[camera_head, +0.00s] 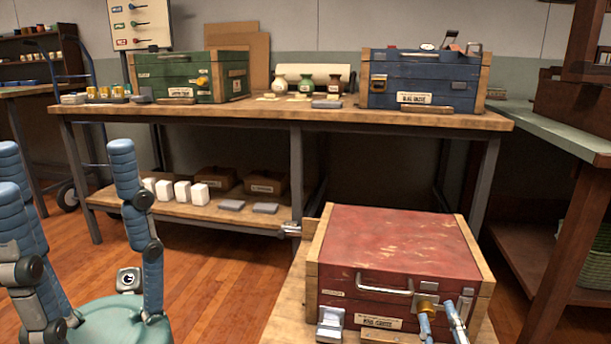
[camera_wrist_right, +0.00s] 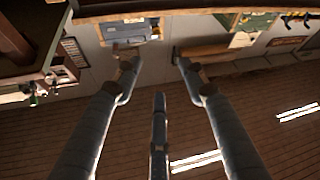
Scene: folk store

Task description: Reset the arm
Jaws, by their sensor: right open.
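That view is upside down and looks up past the bench.
A bench (camera_head: 270,116) holds a green toolbox (camera_head: 160,80), a blue toolbox (camera_head: 400,75) and small jars. The closed red toolbox sits on a nearer wooden table (camera_head: 285,310). Open floor (camera_head: 215,270) lies between gripper and table.

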